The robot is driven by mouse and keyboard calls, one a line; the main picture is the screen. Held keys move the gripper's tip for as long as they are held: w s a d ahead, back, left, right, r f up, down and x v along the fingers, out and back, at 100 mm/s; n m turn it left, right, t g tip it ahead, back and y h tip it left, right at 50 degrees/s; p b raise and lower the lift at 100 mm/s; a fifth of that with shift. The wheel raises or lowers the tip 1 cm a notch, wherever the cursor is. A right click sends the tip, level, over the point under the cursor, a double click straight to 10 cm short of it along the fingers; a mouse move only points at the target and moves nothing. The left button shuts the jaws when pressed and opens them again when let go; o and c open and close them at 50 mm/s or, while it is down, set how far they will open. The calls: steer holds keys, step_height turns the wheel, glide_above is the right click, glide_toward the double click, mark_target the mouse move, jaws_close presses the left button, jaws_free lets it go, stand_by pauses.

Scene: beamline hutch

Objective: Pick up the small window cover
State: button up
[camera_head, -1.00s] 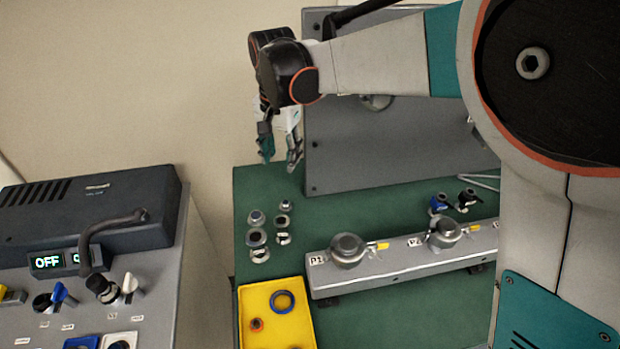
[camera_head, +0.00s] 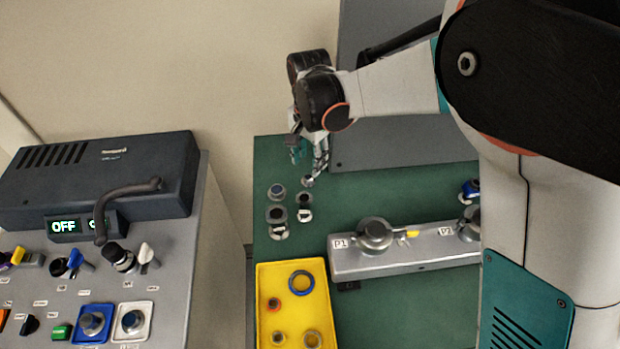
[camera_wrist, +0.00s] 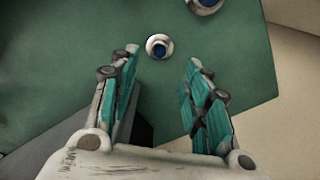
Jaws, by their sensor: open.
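Several small round metal pieces stand in two columns on the green table top. The small one at the back of the right column (camera_head: 306,182), a pale ring with a blue centre, looks like the small window cover. It also shows in the wrist view (camera_wrist: 159,47), just beyond and between my fingertips. A larger similar piece (camera_head: 277,191) stands beside it and is cut by the top edge of the wrist view (camera_wrist: 205,4). My gripper (camera_head: 308,164) is open and empty, pointing down close above the small piece. I cannot tell the exact height gap.
A yellow tray (camera_head: 264,328) with rings lies in front of the pieces. A grey rail (camera_head: 400,257) with round fittings lies to the right. A grey upright panel (camera_head: 400,145) stands behind. A control console (camera_head: 190,290) is at left, with a gap between it and the table.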

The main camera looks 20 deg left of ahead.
mark_target(307, 177)
steer(key=shift+s+f+b, duration=0.2)
steer(key=shift+f+b, duration=0.3)
steer(key=shift+f, duration=0.95)
steer(key=shift+s+f+b, duration=0.15)
steer(key=shift+f+b, duration=0.35)
steer(key=shift+f, duration=0.9)
steer(key=shift+r, duration=0.1)
jaws_close()
steer(key=shift+s+a+r+p, duration=0.1)
steer(key=shift+a+r+p, duration=0.1)
steer(key=shift+r+p, duration=0.35)
steer(key=r+p, duration=0.1)
steer(key=r, duration=0.2)
steer(key=r+p, duration=0.1)
steer(key=r, duration=0.2)
steer(key=shift+s+a+r, duration=0.15)
steer(key=shift+a, duration=0.05)
steer(key=s+a+p, duration=0.1)
steer(key=s+a, duration=0.3)
steer(key=a, duration=0.4)
steer(key=s+a+p, duration=0.1)
steer(key=s+a, duration=0.4)
steer(key=a, duration=0.3)
steer(key=shift+a+f, duration=0.25)
steer(key=shift+a, duration=0.15)
